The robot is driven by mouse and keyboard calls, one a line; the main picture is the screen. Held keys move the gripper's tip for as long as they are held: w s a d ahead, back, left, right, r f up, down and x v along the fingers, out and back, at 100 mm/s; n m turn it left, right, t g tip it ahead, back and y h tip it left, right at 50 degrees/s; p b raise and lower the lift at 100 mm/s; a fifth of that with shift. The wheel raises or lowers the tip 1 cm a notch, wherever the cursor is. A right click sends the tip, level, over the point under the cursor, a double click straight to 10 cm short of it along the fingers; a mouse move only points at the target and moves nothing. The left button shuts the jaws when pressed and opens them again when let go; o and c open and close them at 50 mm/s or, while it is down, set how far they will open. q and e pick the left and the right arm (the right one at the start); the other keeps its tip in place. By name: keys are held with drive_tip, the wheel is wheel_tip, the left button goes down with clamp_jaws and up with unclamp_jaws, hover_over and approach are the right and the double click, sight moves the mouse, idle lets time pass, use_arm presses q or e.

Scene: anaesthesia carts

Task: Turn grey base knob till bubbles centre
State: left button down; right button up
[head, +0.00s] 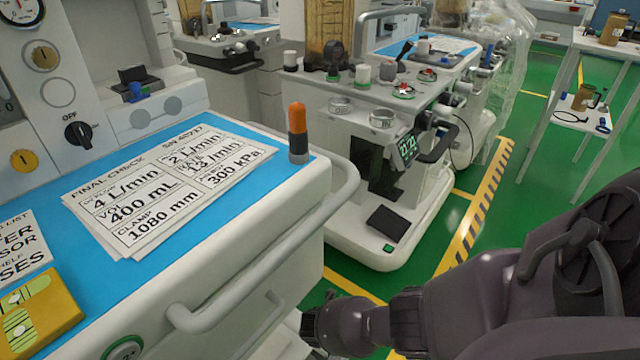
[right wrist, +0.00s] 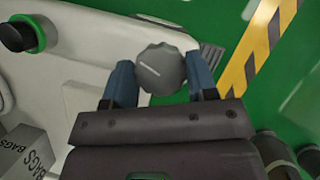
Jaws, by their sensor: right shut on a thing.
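In the right wrist view the grey base knob (right wrist: 162,70) shows a ribbed rim and a white line slanting down to the right. The two blue fingers of my right gripper (right wrist: 161,84) are shut on it from either side. In the head view my right arm comes in from the lower right; its fingers and the knob are hidden below the near cart. A yellow level (head: 40,318) with greenish vials lies on the cart's blue top at the lower left, partly cut off. Pale bubbles show in the vials, too small to tell whether centred. My left gripper is out of view.
The near cart's grey handrail (head: 255,265) runs above my right wrist. Printed sheets (head: 165,190) and an orange-and-black cylinder (head: 298,135) are on the blue top. In the right wrist view, a box marked BAGS (right wrist: 22,155) is at lower left. Another cart (head: 385,215) stands beyond.

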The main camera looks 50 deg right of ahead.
drive_tip(key=m+g, duration=0.1)
drive_tip(key=m, duration=0.1)
drive_tip(key=m+g, duration=0.1)
drive_tip(key=m, duration=0.2)
drive_tip(key=shift+a+f+m+b, duration=0.15)
drive_tip(key=shift+m+b, duration=0.15)
drive_tip(key=shift+b, duration=0.1)
use_arm(q)
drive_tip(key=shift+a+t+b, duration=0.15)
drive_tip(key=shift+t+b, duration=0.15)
drive_tip(key=shift+b, duration=0.05)
use_arm(e)
drive_tip(key=shift+m+g, duration=0.7)
drive_tip(key=shift+m, duration=1.1)
drive_tip(key=shift+w, duration=0.1)
drive_tip(key=o, duration=0.9)
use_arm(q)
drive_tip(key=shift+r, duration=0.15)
